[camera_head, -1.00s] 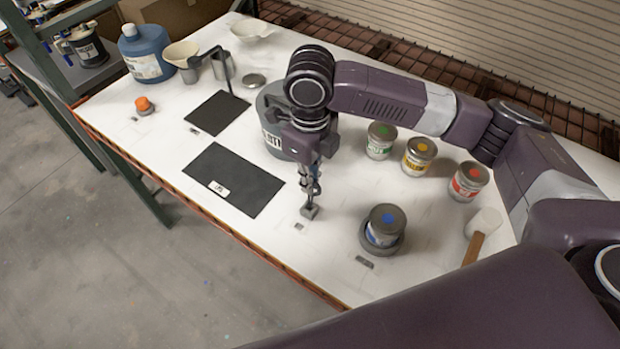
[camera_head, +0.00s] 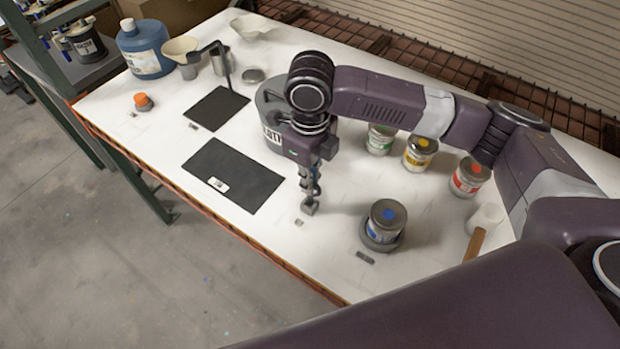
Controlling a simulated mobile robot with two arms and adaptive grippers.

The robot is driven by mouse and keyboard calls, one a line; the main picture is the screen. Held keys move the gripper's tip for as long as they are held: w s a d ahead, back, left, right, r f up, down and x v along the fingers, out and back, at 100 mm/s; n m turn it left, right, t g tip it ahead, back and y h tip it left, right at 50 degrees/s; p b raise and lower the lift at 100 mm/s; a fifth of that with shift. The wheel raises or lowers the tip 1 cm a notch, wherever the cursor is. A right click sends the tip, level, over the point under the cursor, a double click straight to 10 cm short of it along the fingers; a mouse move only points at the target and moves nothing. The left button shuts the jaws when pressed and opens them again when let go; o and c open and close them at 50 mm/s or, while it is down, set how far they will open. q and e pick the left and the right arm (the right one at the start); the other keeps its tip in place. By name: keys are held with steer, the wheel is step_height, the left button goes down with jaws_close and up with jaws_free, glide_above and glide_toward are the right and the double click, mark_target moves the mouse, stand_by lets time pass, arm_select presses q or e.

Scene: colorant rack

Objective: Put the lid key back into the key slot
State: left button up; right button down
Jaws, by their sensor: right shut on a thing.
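My right gripper (camera_head: 311,190) points down over the white table, just right of the large black mat. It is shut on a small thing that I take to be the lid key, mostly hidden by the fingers. A small grey block (camera_head: 309,209), which looks like the key slot, stands on the table directly under the fingertips. I cannot tell whether the key touches it or sits in it. A small label (camera_head: 298,222) lies in front of the block. My left gripper is not in view.
A blue-dotted can (camera_head: 384,222) in a round holder stands right of the gripper. Green (camera_head: 380,139), yellow (camera_head: 419,153) and red (camera_head: 468,177) cans stand behind it, near my arm. A large grey pot (camera_head: 270,117) is behind the gripper.

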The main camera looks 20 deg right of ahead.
steer(key=shift+f, duration=0.8)
steer(key=c, duration=2)
jaws_free()
steer(key=shift+c, duration=0.2)
step_height(320, 180, up, 12)
steer(key=shift+r, duration=0.1)
